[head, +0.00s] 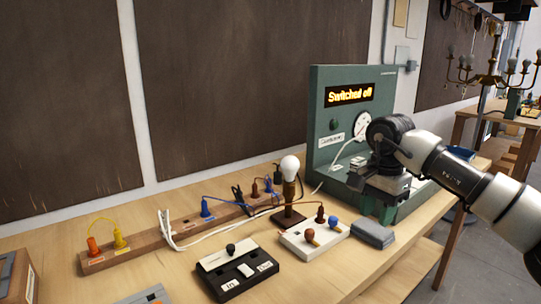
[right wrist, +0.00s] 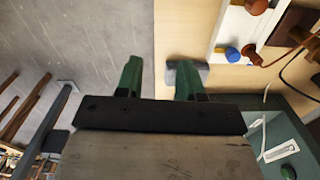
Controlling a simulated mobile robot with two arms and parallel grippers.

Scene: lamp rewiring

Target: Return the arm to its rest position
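My right gripper (head: 377,209) is in front of the green test panel (head: 325,118), whose display reads "Switched off". In the right wrist view its two green fingers (right wrist: 158,78) are apart, with nothing between them. The right arm comes in from the right edge of the head view. A grey box (head: 373,234) lies on the table just below and in front of the gripper; in the right wrist view it shows partly behind one finger (right wrist: 203,70). My left gripper is not in view.
The wooden table (head: 340,280) holds a bulb on a stand (head: 289,168), a black switch block (head: 236,272), a white block with knobs (head: 300,245), and a wooden strip (head: 150,244) with plugs and cables. A chandelier (head: 490,79) stands at the back right. Floor is free right of the table.

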